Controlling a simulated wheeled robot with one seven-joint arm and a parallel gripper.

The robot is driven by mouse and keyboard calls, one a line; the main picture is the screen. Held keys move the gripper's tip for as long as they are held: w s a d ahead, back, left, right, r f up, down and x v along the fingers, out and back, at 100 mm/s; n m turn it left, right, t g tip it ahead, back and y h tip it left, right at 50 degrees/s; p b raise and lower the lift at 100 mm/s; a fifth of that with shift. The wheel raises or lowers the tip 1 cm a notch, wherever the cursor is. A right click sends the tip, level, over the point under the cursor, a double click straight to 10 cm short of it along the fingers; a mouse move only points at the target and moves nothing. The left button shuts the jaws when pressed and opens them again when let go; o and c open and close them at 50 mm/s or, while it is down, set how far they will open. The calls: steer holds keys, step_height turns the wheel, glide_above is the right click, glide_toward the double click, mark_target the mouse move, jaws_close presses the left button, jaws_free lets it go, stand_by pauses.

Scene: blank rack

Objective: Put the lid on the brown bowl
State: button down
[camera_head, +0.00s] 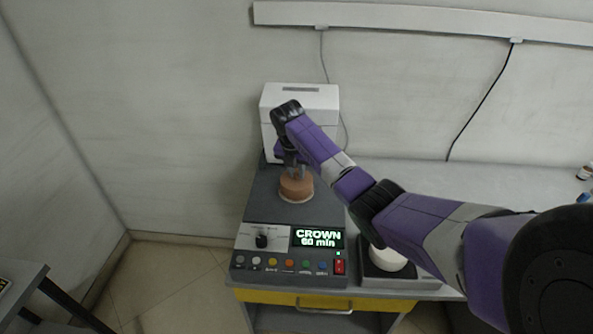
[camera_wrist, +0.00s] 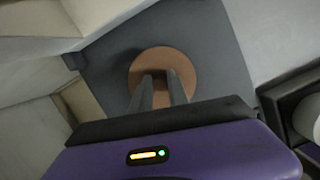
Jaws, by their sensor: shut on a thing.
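The brown bowl (camera_head: 296,190) is on the dark top of a machine, on a pale round spot. From above, a round brown top (camera_wrist: 184,63) fills its outline in the wrist view, which looks like the lid on the bowl. I cannot make out a seam between lid and bowl. My gripper (camera_head: 295,174) points down at the middle of this top. In the wrist view its two fingers (camera_wrist: 161,80) are close together over the centre, shut on a small part there, likely the lid's knob, which the fingers hide.
The machine (camera_head: 268,210) has a lit display reading CROWN 60 min and a row of buttons at its front. A white box (camera_head: 325,100) stands behind it. A dark-framed device with a white round part (camera_head: 385,258) stands to the right, under my arm.

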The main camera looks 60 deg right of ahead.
stand_by(0.3)
steer(key=c, duration=0.7)
jaws_free()
steer(key=shift+r+p, duration=1.8)
steer(key=shift+r, duration=1.7)
